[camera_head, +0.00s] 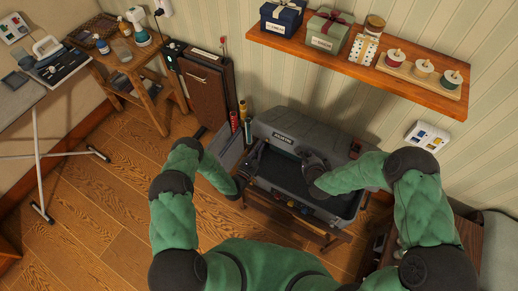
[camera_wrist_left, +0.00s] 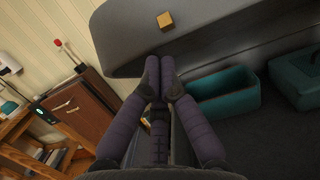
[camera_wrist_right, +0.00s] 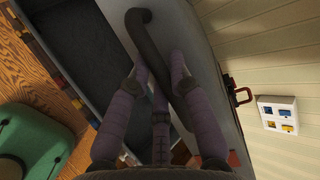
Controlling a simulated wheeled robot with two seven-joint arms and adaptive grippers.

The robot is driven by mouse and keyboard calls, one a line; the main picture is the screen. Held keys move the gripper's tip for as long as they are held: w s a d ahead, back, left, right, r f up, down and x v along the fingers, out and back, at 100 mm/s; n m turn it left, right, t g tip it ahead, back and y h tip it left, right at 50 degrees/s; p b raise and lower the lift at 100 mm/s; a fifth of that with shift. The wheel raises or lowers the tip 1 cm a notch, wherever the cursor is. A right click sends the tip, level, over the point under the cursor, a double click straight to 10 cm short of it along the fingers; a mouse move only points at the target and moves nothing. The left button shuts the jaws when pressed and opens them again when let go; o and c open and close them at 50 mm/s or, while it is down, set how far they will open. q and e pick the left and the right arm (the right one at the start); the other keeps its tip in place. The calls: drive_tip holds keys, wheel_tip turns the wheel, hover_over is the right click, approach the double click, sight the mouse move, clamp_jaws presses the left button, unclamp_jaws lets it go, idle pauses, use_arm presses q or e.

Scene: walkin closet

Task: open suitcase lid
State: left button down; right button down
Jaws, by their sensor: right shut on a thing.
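The dark grey suitcase (camera_head: 335,205) stands on a low wooden stand, its lid (camera_head: 285,133) raised at the wall side. The lid's underside also shows in the left wrist view (camera_wrist_left: 220,35) with a small gold square on it. My left gripper (camera_head: 259,147) is at the left end of the opening; its fingertips (camera_wrist_left: 159,58) are together, close to the lid's edge. My right gripper (camera_head: 306,157) is in front of the lid. In the right wrist view its fingers (camera_wrist_right: 160,62) are shut around a dark curved handle (camera_wrist_right: 138,20). Teal bins (camera_wrist_left: 225,92) lie inside the suitcase.
A wall panel (camera_head: 428,137) is at right. The wooden floor (camera_head: 100,210) at left is open.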

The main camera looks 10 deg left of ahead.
drive_tip(key=shift+w, duration=0.1)
use_arm(q)
drive_tip(key=shift+w+d+r, duration=0.1)
drive_tip(key=shift+w+r, duration=0.25)
drive_tip(key=shift+r, duration=0.25)
drive_tip(key=shift+w+d+r, duration=0.1)
drive_tip(key=shift+w+r, duration=0.25)
drive_tip(key=shift+r, duration=0.25)
use_arm(e)
drive_tip(key=shift+s+a+f, duration=0.15)
drive_tip(key=shift+s+f, duration=0.05)
drive_tip(key=shift+s, duration=0.15)
use_arm(q)
drive_tip(key=shift+w+a, duration=0.1)
use_arm(e)
drive_tip(key=c, duration=1.1)
unclamp_jaws()
drive_tip(key=shift+s+f, duration=0.1)
